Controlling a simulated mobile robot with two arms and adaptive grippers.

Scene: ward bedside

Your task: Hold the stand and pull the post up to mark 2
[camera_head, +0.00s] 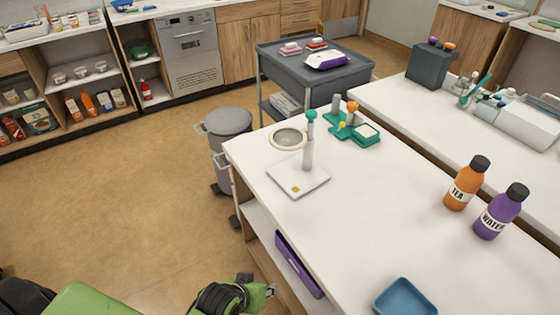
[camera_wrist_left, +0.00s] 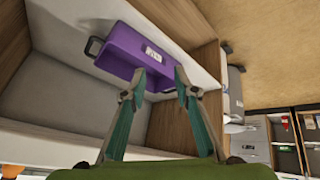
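The stand has a flat white square base (camera_head: 298,180) with a small yellow patch, on the white counter near its left edge. A grey post (camera_head: 308,152) with a teal knob (camera_head: 311,115) rises upright from it. No marks on the post can be read at this size. My left gripper (camera_head: 268,290) is low at the bottom of the head view, beside the counter's front side and well apart from the stand. In the left wrist view its two teal fingers (camera_wrist_left: 160,74) are spread and empty, facing a purple bin (camera_wrist_left: 145,53). My right gripper is not in view.
The purple bin (camera_head: 298,264) sits on the shelf under the counter (camera_head: 350,215). A round dish (camera_head: 288,138) and a teal rack (camera_head: 352,130) stand behind the stand. An orange bottle (camera_head: 465,184), a purple bottle (camera_head: 500,212) and a blue tray (camera_head: 404,298) are to the right.

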